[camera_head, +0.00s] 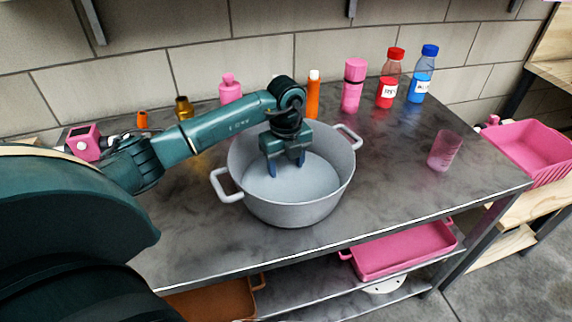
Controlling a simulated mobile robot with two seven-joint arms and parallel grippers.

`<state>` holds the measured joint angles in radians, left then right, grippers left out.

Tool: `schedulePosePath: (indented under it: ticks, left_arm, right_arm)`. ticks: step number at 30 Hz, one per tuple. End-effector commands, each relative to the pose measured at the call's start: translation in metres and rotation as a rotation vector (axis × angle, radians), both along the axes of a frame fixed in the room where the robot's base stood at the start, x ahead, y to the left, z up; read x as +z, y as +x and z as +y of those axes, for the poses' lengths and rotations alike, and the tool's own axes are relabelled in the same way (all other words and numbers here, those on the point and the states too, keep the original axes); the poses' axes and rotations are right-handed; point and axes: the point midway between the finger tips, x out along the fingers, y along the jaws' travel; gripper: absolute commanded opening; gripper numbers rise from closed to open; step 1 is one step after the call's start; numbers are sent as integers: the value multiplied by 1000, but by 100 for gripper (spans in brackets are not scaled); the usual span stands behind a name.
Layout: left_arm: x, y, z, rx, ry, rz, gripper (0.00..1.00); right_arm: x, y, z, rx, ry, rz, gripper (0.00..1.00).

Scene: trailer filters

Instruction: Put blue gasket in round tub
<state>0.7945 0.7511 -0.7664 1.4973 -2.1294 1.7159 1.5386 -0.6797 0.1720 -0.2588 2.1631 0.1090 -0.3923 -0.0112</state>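The round tub (331,193) is a grey pot with two side handles, standing on the metal table. My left gripper (286,166) is over the tub, pointing down, with its two fingers apart. Nothing is clearly seen between the fingers. The tips look dark blue. I cannot make out a blue gasket anywhere; the gripper and the near tub wall hide part of the inside. The visible tub floor looks bare. My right gripper is not in view.
Along the wall stand a pink bottle (230,89), an orange bottle (313,95), a pink bottle with a wide cap (353,86), a red bottle (389,80) and a blue bottle (423,75). A pink cup (444,151) stands right. The table's right front is clear. A pink tray (405,249) sits below.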

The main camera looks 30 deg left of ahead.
Motion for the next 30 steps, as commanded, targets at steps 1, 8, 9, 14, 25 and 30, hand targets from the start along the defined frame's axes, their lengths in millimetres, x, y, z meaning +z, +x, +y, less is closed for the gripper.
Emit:
schedulePosePath:
  ticks: [1,8,9,14,25,30]
  left_arm:
    - [0,0,0,0,0,0,56]
    - [3,0,0,0,0,-1,56]
    - [6,0,0,0,-1,-2,56]
    - [28,1,0,1,0,-6,56]
    - [103,1,0,0,0,-4,56]
    - [120,0,0,1,0,-1,56]
  right_arm:
    - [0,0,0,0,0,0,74]
    - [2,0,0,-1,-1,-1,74]
    - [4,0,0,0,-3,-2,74]
    - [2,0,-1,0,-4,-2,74]
    - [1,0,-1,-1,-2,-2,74]
    - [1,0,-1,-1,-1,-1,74]
